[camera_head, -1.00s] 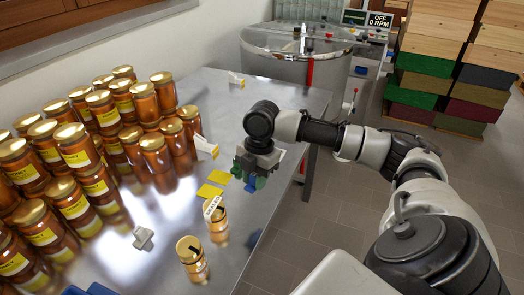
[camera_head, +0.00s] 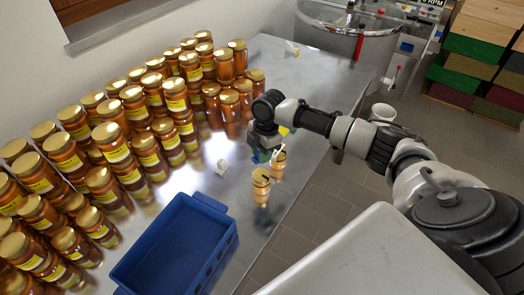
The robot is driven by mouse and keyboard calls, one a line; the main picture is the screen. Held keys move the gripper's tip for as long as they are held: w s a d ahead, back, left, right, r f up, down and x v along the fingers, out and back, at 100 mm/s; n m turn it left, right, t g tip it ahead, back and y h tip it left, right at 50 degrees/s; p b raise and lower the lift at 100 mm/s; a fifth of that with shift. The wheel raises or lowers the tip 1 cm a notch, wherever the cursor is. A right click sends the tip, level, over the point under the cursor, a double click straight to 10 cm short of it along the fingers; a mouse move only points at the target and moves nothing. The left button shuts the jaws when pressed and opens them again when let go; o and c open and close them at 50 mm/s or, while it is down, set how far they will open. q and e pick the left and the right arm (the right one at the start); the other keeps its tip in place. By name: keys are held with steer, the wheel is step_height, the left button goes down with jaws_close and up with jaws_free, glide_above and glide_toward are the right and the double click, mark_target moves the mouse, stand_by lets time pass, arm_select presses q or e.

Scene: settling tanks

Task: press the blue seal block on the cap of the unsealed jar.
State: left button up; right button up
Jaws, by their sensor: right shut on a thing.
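My right gripper (camera_head: 263,150) points down above the steel table, shut on the small blue seal block (camera_head: 256,156), which shows only in part below the fingers. Two amber jars with gold caps stand close by near the table's right edge. The nearer jar (camera_head: 261,188) has a dark strip on its cap and stands just below the gripper in the picture. The farther jar (camera_head: 279,170) is partly hidden by a small white card (camera_head: 275,156). The block appears apart from both caps, though its height above them is hard to tell. My left gripper is out of view.
Many yellow-labelled honey jars (camera_head: 117,153) crowd the table's left side. An empty blue crate (camera_head: 226,246) sits at the front. A small pale object (camera_head: 222,167) lies left of the two jars. A steel tank (camera_head: 345,45) stands behind the table.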

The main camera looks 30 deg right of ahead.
mark_target(260, 175)
steer(key=shift+a+r+p, duration=0.15)
steer(key=shift+a+p, duration=0.05)
steer(key=shift+p, duration=0.15)
steer(key=shift+s+f+b, duration=0.1)
steer(key=shift+f+b, duration=0.2)
steer(key=shift+f, duration=0.3)
step_height(260, 175, down, 6)
steer(key=b, duration=0.3)
steer(key=shift+r, duration=0.15)
steer(key=shift+f, duration=0.4)
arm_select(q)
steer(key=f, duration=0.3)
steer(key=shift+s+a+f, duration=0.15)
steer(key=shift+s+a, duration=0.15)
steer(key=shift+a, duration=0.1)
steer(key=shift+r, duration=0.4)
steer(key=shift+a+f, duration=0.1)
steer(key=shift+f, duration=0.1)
arm_select(e)
steer(key=shift+f, duration=0.25)
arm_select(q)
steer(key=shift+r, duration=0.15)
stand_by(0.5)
